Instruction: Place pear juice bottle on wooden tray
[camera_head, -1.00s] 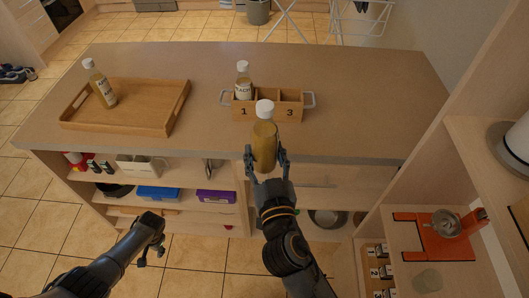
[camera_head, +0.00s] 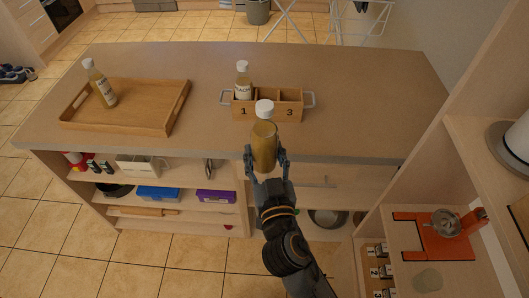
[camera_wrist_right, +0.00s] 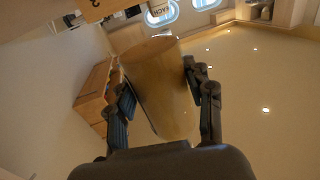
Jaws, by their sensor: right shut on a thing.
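My right gripper (camera_head: 265,160) is shut on a juice bottle (camera_head: 264,143) with a white cap and yellowish-brown juice. It holds the bottle upright in front of the counter's near edge, below the numbered box. No label shows on its visible side, so its flavour cannot be read. The bottle fills the space between the fingers in the right wrist view (camera_wrist_right: 160,90). The wooden tray (camera_head: 150,128) lies at the left of the counter. Another white-capped bottle (camera_head: 99,84) stands at its far left, its label too small to read. My left gripper is out of view.
A wooden box (camera_head: 268,107) with numbered compartments and metal handles stands mid-counter; a bottle (camera_head: 243,82), its label ending in "EACH", stands in its left compartment. The counter (camera_head: 205,80) is clear between tray and box. Shelves with a blue box (camera_head: 158,193) lie below.

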